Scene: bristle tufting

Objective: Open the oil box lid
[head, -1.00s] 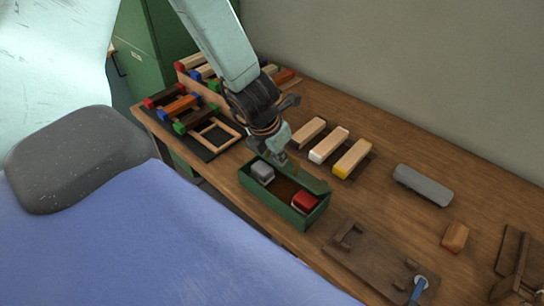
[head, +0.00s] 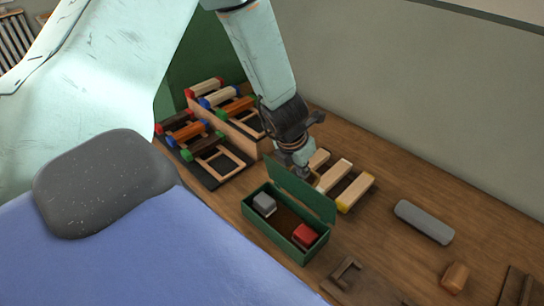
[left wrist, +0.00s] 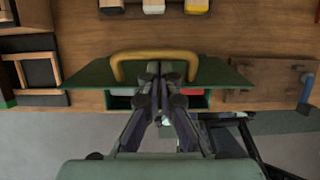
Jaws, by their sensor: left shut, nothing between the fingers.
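The green oil box (head: 283,238) stands near the table's front edge. Its lid (head: 300,193) is raised and stands steeply at the box's back side. A grey block (head: 264,203) and a red block (head: 305,235) show inside. My left gripper (head: 303,172) is at the lid's back side, low and partly hidden by it. In the left wrist view, the lid (left wrist: 90,75) lies across the picture with a yellow arched handle (left wrist: 118,68). The left fingers (left wrist: 162,68) are shut and empty, with their tips within the arch; contact is unclear. My right gripper is not in view.
Wooden blocks (head: 334,176) lie right behind the lid and gripper. A rack of coloured-end brushes (head: 220,97) stands at the back left. A grey bar (head: 424,222) and a small brown block (head: 455,277) lie to the right, with bare tabletop around them.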

